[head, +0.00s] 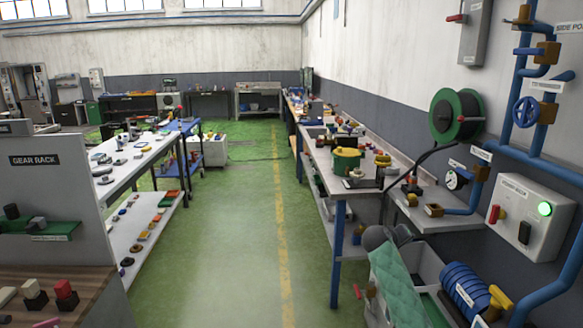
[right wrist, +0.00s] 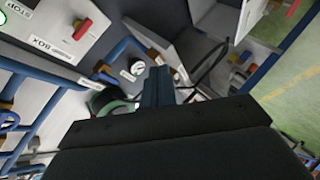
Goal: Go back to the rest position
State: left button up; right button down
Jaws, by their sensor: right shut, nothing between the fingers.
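My right gripper (right wrist: 157,84) shows in the right wrist view, with its dark palm filling the lower middle. Its fingers are together with nothing between them. Beyond it are the wall-mounted power box (right wrist: 47,35) with a red switch, blue pipes and a small gauge (right wrist: 137,68). The fingers appear clear of these, though the exact distance cannot be told. Neither gripper can be made out in the head view, and my left gripper is not seen.
In the head view, a long workbench (head: 342,184) runs along the right wall. A power box (head: 530,219), blue pipes and a cable reel (head: 455,115) are at right. A gear rack panel (head: 52,180) stands at left. The green aisle floor (head: 220,240) is clear.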

jog(key=s+a+f+t+y, duration=0.1)
jog(key=s+a+f+y, duration=0.15)
jog(key=a+f, duration=0.3)
jog(key=s+a+f+y, duration=0.2)
jog(key=a+f+y, duration=0.2)
jog(key=f, duration=0.2)
jog(key=s+a+f+g+y, duration=0.1)
jog(key=s+a+f+y, duration=0.1)
jog(key=s+a+f, duration=0.4)
jog(key=s+a+f+y, duration=0.1)
jog(key=s+a+f, duration=0.1)
jog(key=s+f, duration=0.65)
jog(key=s+a+f+g, duration=0.1)
jog(key=s+f+g, duration=0.1)
jog(key=s+f, duration=0.7)
jog(key=s+a+f+g+y, duration=0.1)
jog(key=s+f, duration=0.9)
jog(key=s, duration=1)
jog(key=s+a+f+g, duration=0.2)
jog(key=s+f, duration=0.7)
jog(key=s, duration=0.6)
jog(key=shift+f+g+y, duration=0.15)
jog(key=shift+g+y, duration=0.2)
jog(key=shift+g, duration=0.55)
jog(key=shift+d, duration=0.1)
